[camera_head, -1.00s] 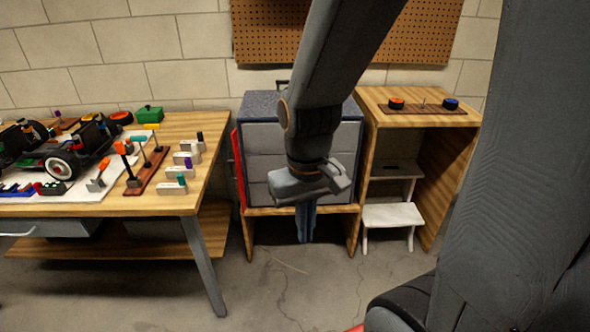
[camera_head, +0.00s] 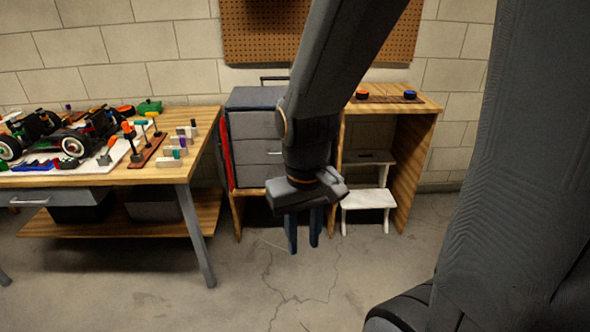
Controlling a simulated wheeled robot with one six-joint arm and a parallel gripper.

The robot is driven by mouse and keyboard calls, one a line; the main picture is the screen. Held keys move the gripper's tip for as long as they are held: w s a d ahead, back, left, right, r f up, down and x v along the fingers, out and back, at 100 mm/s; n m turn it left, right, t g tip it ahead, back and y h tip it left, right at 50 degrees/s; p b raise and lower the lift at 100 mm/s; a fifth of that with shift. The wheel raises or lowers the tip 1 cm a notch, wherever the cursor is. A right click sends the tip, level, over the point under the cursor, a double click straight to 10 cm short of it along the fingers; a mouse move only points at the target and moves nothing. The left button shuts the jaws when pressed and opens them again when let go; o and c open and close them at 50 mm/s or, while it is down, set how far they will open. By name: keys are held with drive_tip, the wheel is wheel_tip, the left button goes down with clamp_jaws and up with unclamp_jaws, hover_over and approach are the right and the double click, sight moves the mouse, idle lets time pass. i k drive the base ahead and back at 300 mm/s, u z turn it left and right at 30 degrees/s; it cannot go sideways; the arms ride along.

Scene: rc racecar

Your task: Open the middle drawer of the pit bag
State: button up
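The pit bag (camera_head: 254,98) is a dark blue-grey box on a low wooden stand, with a carry handle on top and a red panel on its left side. Its front has three grey drawers, all shut. The middle drawer (camera_head: 256,152) shows on its left part; my arm hides its right end. My gripper (camera_head: 303,246) hangs in front of and below the bag, pointing down. Its two blue fingers are apart with nothing between them. It appears clear of the bag.
A wooden workbench (camera_head: 187,172) with a model car (camera_head: 72,138) and tools stands at left. A wooden cabinet (camera_head: 410,175) and a white step stool (camera_head: 368,199) are right of the bag. The concrete floor (camera_head: 255,290) in front is clear.

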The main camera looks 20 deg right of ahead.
sight(267, 150)
drive_tip(key=u, duration=0.05)
drive_tip(key=k, duration=0.45)
drive_tip(key=z, duration=0.95)
drive_tip(key=i, duration=1.35)
drive_tip(key=u, duration=0.85)
